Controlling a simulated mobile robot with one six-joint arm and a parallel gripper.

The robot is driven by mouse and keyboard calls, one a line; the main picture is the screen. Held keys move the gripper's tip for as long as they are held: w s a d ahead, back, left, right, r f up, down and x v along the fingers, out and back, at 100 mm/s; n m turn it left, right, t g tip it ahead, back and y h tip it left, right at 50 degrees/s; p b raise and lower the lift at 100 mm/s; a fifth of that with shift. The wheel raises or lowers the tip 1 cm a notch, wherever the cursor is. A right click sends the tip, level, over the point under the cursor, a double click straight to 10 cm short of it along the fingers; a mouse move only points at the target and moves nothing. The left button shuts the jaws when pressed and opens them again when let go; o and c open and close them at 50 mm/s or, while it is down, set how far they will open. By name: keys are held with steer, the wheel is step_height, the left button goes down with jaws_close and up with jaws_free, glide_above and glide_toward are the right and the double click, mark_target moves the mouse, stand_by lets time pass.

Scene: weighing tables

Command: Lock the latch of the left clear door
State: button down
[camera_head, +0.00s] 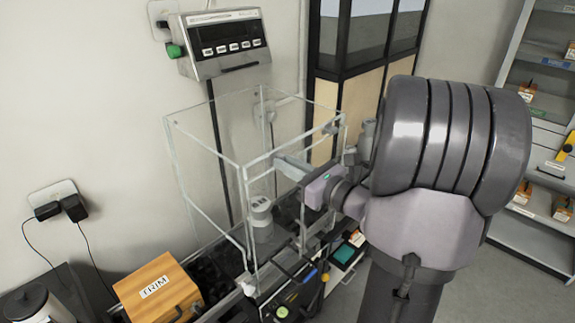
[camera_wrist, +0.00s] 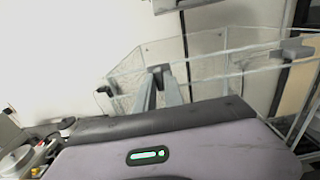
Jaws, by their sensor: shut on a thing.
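A clear-walled weighing chamber (camera_head: 243,180) with pale edges stands on the table, its clear panels facing me. My gripper (camera_head: 279,160) reaches in from the right, its two grey fingers at the chamber's top front edge. In the wrist view my gripper (camera_wrist: 158,75) shows its fingers close together at the clear chamber (camera_wrist: 205,68). They are shut on a small part at that edge, apparently the left door's latch, mostly hidden between the fingertips. Another grey latch (camera_wrist: 292,50) sits farther right along the edge. Whether the left latch is locked cannot be told.
A grey display unit (camera_head: 222,42) hangs on the wall behind the chamber. A white cylindrical object (camera_head: 261,212) stands inside. A wooden TRIM box (camera_head: 157,288) sits at the lower left. Dark tools lie before the chamber; shelves (camera_head: 545,120) stand at right.

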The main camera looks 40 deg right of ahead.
steer(key=c, duration=1.4)
jaws_free()
steer(key=shift+c, duration=0.2)
steer(key=s+d, duration=0.1)
steer(key=s, duration=1.6)
steer(key=shift+s+d, duration=0.15)
steer(key=shift+s, duration=0.05)
